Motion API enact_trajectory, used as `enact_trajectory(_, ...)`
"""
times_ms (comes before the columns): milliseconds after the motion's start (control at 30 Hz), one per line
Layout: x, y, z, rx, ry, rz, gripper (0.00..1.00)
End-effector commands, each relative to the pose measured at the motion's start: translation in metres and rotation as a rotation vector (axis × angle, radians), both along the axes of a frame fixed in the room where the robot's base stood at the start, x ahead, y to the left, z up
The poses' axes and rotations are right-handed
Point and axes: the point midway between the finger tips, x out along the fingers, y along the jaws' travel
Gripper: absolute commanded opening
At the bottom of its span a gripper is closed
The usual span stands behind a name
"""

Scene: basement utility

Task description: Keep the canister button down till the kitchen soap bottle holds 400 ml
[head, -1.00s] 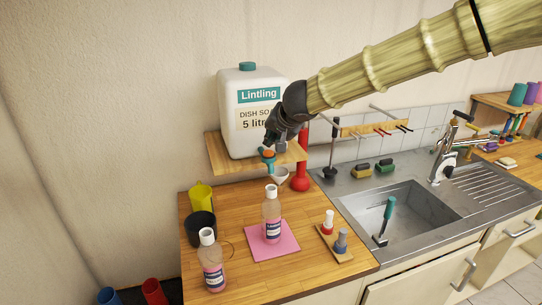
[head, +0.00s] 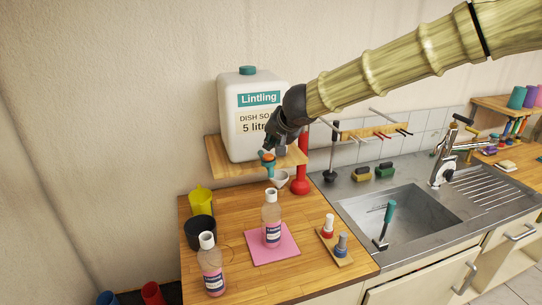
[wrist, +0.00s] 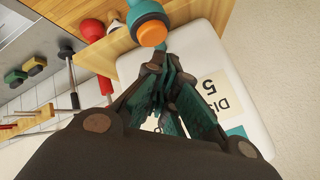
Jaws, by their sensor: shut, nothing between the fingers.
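The white canister (head: 240,118), labelled Lintling dish soap 5 litres, stands on a wooden shelf. Its teal tap with an orange button (head: 268,157) hangs at the shelf's front edge. The button also shows in the wrist view (wrist: 152,32). My gripper (head: 275,148) is shut and empty close to the button; in the wrist view its fingertips (wrist: 157,64) are just short of or at the button, and I cannot tell if they touch. A clear bottle with pink liquid (head: 271,215) stands upright on a pink mat (head: 272,254) below the tap. A similar bottle (head: 211,268) stands front left. Label names are unreadable.
A white funnel-like piece (head: 280,180) and a red plunger-like object (head: 300,178) are near the tap. A small board (head: 334,244) with two small bottles lies right, before the sink (head: 405,215).

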Motion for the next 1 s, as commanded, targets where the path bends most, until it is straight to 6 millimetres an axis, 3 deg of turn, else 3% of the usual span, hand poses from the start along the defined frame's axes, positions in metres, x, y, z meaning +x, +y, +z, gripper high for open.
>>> enact_trajectory(1000,-0.0020,0.0003,-0.0090,0.000,-0.001,-0.001,0.00)
